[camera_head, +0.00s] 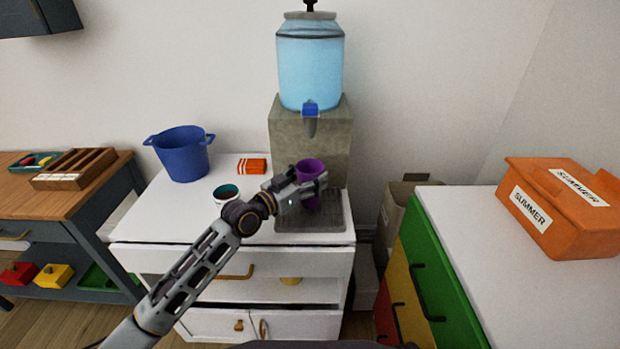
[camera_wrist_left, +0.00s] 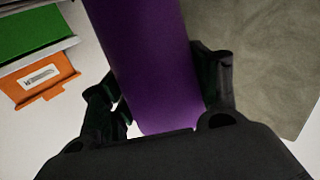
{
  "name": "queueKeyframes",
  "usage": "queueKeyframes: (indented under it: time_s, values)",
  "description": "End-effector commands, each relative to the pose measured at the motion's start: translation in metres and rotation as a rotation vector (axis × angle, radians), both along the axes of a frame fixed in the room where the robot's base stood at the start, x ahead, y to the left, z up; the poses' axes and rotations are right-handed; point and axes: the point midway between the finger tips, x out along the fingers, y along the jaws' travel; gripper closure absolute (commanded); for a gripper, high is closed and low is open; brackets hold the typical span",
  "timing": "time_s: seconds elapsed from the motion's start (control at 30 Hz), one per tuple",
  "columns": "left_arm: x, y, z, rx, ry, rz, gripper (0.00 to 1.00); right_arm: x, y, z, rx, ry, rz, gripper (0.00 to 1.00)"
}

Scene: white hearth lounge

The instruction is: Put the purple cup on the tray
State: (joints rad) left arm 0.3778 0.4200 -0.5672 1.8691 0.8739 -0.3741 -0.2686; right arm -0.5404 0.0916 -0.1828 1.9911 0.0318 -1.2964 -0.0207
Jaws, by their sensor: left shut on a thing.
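The purple cup (camera_head: 310,167) is in my left gripper (camera_head: 307,186), in front of the stone block. My left gripper is shut on it, with one finger on each side; the wrist view shows the cup's purple wall (camera_wrist_left: 160,70) between the dark fingers. The grey tray (camera_head: 312,223) lies on the white cabinet top below the water dispenser. The cup shows over the tray's back part, and purple shows below the fingers too. I cannot tell whether its base touches the tray. My right gripper is not in view.
The water dispenser (camera_head: 310,65) stands on a stone block (camera_head: 285,135) behind the tray. A white cup with teal inside (camera_head: 227,192), an orange box (camera_head: 251,165) and a blue bucket (camera_head: 182,155) stand to the left. An orange box marked SUMMER (camera_head: 560,225) is at right.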

Motion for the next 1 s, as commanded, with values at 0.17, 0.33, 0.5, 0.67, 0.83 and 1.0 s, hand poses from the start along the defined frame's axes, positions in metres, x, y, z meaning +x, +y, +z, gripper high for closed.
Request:
queueKeyframes:
  time_s: [0.17,0.33,0.5,0.67,0.83,1.0]
  values:
    - [0.0,0.0,0.0004,-0.001,-0.001,0.0,0.62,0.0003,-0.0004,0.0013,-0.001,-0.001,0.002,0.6]
    - [0.0,0.0,-0.0008,0.0,-0.001,0.0,0.62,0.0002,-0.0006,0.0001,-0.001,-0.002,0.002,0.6]
    - [0.0,-0.0001,-0.003,0.0,-0.001,0.0,0.33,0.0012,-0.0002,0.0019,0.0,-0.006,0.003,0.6]
    - [-0.0001,-0.0001,-0.0028,0.0,0.0,0.0,0.17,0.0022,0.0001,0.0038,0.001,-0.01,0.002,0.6]
    - [-0.0001,-0.0001,-0.0028,0.001,-0.001,0.0,0.17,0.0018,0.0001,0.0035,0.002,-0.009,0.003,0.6]
    - [-0.0001,-0.0001,-0.0024,-0.001,-0.001,0.0,0.17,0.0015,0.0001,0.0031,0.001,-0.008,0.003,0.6]
